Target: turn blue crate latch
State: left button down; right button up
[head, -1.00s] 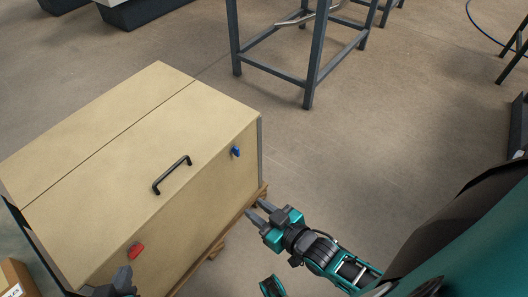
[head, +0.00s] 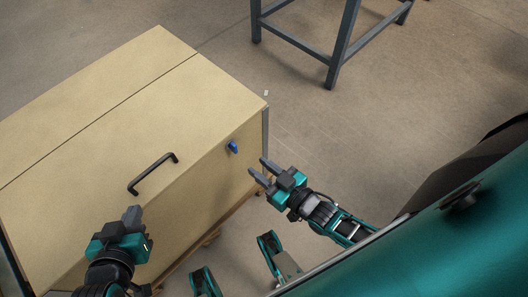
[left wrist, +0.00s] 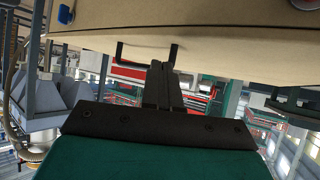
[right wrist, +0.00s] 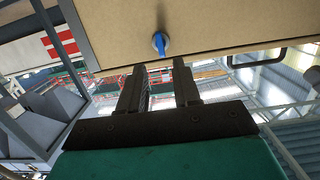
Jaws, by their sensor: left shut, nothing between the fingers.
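The blue latch (head: 233,147) sits on the front face of the large tan crate (head: 215,95), near its right end. My right gripper (head: 259,172) is open and empty, apart from the latch. My left gripper (head: 132,214) is shut and empty near the crate's front edge, left of the latch. The left wrist view also shows the blue latch (left wrist: 65,14) at its top left.
A black handle (head: 153,174) stands on the crate top. A dark metal frame (head: 340,45) stands behind. The floor right of the crate is clear.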

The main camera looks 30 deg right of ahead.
aim_at(236, 150)
jog(key=b+x, duration=0.4)
jog(key=x, duration=0.3)
jog(key=shift+w+a+f, duration=0.1)
jog(key=shift+w+f, duration=0.05)
jog(key=shift+w, duration=0.35)
jog(key=shift+a, duration=0.1)
jog(key=shift+c, duration=0.3)
grip_shut()
